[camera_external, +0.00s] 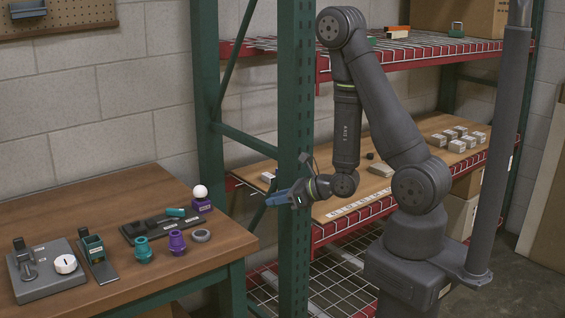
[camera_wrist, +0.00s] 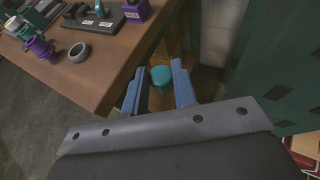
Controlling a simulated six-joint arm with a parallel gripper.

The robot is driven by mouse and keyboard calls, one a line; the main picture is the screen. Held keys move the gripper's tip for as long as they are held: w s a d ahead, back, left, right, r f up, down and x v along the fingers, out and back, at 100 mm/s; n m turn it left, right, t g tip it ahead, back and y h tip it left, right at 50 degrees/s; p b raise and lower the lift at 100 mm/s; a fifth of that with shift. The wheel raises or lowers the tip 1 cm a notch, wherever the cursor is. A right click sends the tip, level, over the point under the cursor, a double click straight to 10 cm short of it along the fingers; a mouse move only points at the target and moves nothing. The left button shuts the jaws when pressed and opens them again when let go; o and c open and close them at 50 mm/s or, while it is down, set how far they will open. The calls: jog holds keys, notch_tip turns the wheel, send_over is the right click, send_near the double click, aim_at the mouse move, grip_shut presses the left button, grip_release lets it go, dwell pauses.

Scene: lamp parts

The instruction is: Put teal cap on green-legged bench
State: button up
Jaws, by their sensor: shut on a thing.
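The teal cap (camera_wrist: 161,76) is round and sits between the blue fingertips of my gripper (camera_wrist: 159,68) in the wrist view. My gripper is shut on it. In the external view my gripper (camera_external: 272,200) is in front of the green rack post, right of the green-legged bench (camera_external: 215,245) and apart from it. The held cap cannot be made out there. The bench has a brown wooden top, and its edge (camera_wrist: 112,75) is left of the fingers in the wrist view.
On the bench are a grey ring (camera_external: 201,235), a purple part (camera_external: 177,242), a teal part (camera_external: 142,249), a dark tray (camera_external: 155,226), a purple block with a white ball (camera_external: 201,198) and a grey fixture (camera_external: 45,270). The green rack post (camera_external: 295,120) is close to my gripper. The bench's front right corner is clear.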

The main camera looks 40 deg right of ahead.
jog(key=w+a+r+n+g+y, duration=0.1)
jog(key=w+a+r, duration=0.2)
jog(key=w+a, duration=0.55)
jog(key=w+a+r+n+y, duration=0.1)
jog(key=w+a+r, duration=0.3)
jog(key=w, duration=0.8)
jog(key=n+g+y, duration=0.2)
send_over(75, 228)
notch_tip(75, 228, down, 6)
jog(key=shift+s+f, duration=0.1)
jog(key=shift+s, duration=0.05)
jog(key=shift+f, duration=1.95)
jog(key=shift+f, duration=0.1)
jog(key=o, duration=1)
